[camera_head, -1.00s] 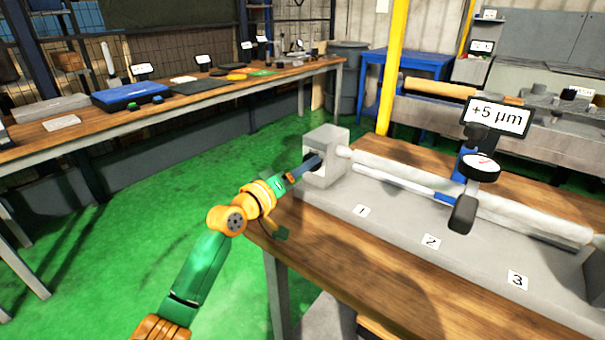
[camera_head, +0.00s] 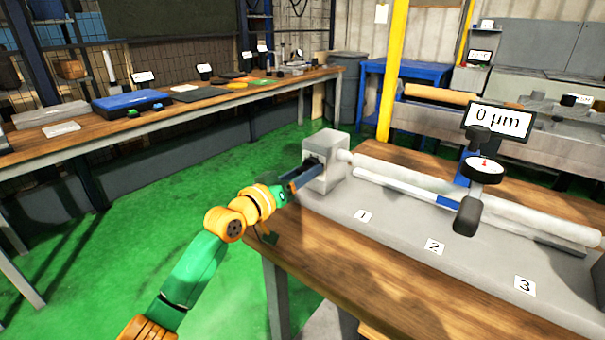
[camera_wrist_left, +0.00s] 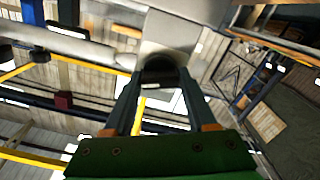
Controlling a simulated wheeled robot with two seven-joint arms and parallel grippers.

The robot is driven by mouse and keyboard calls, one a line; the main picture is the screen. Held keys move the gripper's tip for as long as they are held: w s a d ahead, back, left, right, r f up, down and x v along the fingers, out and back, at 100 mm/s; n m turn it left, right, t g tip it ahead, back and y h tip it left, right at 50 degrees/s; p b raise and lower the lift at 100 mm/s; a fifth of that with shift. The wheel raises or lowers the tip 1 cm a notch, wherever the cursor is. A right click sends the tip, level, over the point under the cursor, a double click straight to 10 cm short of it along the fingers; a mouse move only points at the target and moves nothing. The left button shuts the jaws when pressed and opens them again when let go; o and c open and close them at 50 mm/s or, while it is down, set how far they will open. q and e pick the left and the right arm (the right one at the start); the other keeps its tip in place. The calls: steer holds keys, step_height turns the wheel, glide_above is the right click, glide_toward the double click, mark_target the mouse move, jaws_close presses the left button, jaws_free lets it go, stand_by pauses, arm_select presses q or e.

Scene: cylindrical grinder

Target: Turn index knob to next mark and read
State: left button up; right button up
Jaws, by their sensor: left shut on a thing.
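The dark index knob (camera_head: 311,160) is on the left face of the grey headstock block (camera_head: 340,177). My left gripper (camera_head: 313,172) reaches it from the left, its two fingers shut on the knob. In the left wrist view the knob (camera_wrist_left: 159,66) is a dark round shape between the fingertips (camera_wrist_left: 160,80), partly hidden by them. The display (camera_head: 497,121) reads "0 µm". The dial gauge (camera_head: 484,168) below it has a red needle pointing about straight up. My right gripper is not in view.
A long pale cylinder (camera_head: 420,180) runs right from the headstock above a grey bed with labels 1 (camera_head: 363,216), 2 (camera_head: 434,246) and 3 (camera_head: 525,286). A wooden bench (camera_head: 220,100) with tools stands at the back left. The green floor between is clear.

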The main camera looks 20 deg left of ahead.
arm_select(q)
steer(key=o, duration=1.3)
steer(key=v, duration=0.7)
